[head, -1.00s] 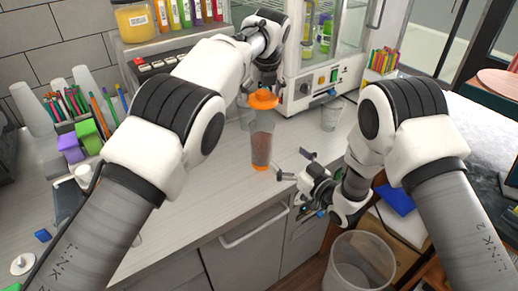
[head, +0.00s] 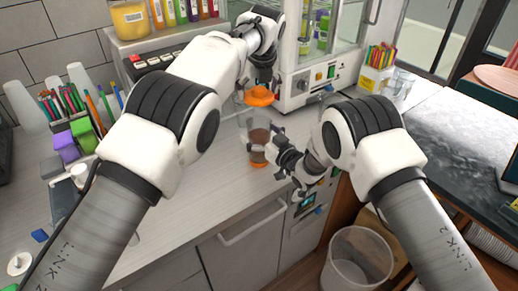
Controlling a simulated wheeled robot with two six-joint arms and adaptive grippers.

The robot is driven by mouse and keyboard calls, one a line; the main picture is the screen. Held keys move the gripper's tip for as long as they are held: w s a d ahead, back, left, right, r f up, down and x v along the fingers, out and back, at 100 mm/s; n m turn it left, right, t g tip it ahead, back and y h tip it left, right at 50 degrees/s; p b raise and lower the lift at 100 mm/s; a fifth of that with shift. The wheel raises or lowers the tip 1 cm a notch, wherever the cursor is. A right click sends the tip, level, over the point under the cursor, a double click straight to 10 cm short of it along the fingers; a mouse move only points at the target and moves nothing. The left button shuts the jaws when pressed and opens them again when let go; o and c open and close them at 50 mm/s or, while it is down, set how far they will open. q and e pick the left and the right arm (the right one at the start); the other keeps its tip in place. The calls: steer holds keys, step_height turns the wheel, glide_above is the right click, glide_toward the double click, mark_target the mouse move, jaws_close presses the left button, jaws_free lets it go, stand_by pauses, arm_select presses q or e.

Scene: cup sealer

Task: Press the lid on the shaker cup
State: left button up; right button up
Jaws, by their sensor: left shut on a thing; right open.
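The shaker cup (head: 259,136) stands upright on the counter. It is clear, with brown contents and an orange base. The orange lid (head: 259,97) is over the cup's top, held from above by my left gripper (head: 262,86), which is shut on it. A small gap seems to show between lid and rim, but I cannot tell for sure. My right gripper (head: 264,143) is open at the cup's lower half, with its fingers at the cup's right and front. Whether they touch the cup is unclear.
A white sealer machine (head: 310,90) stands behind, to the right. A pen holder (head: 374,80) and a clear cup (head: 400,84) are farther right. Pens and coloured blocks (head: 82,135) are at the left. A bin (head: 357,262) stands below the counter. The counter left of the cup is clear.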

arm_select(q)
steer(key=shift+r, duration=0.1)
arm_select(e)
steer(key=shift+s, duration=0.1)
arm_select(q)
steer(key=shift+s, duration=0.1)
arm_select(e)
steer(key=c, duration=1.7)
arm_select(q)
steer(key=shift+f, duration=2.45)
steer(key=f+m, duration=0.1)
steer(key=m, duration=0.1)
steer(key=m+h, duration=0.1)
steer(key=m, duration=0.1)
steer(key=shift+d+f, duration=0.15)
steer(key=shift+f, duration=0.25)
steer(key=shift+f+h, duration=0.3)
steer(key=shift+f, duration=0.25)
